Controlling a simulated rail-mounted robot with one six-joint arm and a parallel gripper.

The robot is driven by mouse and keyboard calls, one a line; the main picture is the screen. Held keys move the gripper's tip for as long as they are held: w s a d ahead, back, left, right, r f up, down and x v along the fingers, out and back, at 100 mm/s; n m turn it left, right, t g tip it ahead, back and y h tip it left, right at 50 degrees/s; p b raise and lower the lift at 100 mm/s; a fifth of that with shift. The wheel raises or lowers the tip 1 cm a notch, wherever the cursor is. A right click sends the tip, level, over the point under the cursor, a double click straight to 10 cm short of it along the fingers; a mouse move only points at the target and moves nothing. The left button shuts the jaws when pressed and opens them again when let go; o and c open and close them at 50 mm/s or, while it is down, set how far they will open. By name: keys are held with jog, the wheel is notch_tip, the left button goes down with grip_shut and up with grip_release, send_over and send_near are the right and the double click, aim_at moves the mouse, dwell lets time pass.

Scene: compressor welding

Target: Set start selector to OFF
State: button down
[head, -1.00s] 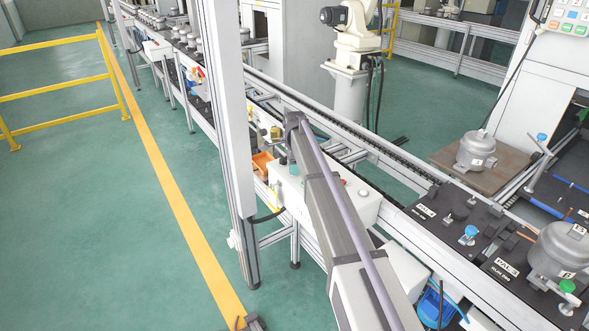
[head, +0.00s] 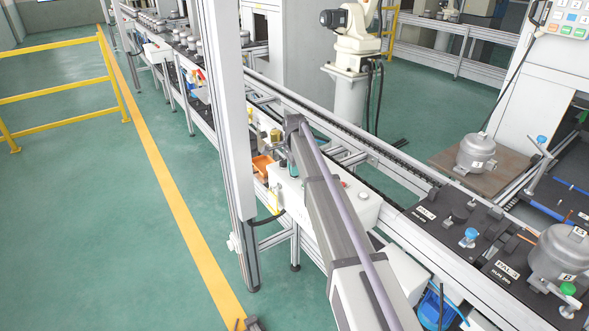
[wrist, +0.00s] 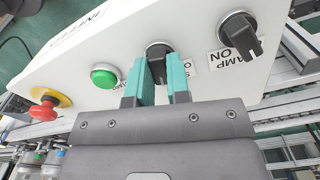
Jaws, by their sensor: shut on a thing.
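In the wrist view my gripper (wrist: 157,93) has its two green fingers on either side of a black rotary selector knob (wrist: 157,66) on the white control box (wrist: 110,32). The fingers are shut on the knob. The label by this knob is mostly covered by the fingers; only an "S" and "O" show beside it. The knob's pointer direction is partly hidden.
A second black selector (wrist: 239,32), labelled "...AMP ON", is to the right. A green button (wrist: 104,76) is left of the held knob. A red emergency stop (wrist: 43,111) on yellow is farther left. In the head view, fixture plates with compressors (head: 560,252) stand at right.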

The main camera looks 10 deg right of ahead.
jog(key=n, duration=0.4)
jog(key=shift+n, duration=1.6)
jog(key=c, duration=1.1)
grip_release()
notch_tip(320, 180, up, 11)
jog(key=p, duration=1)
jog(key=shift+f+p, duration=0.1)
jog(key=shift+p, duration=0.3)
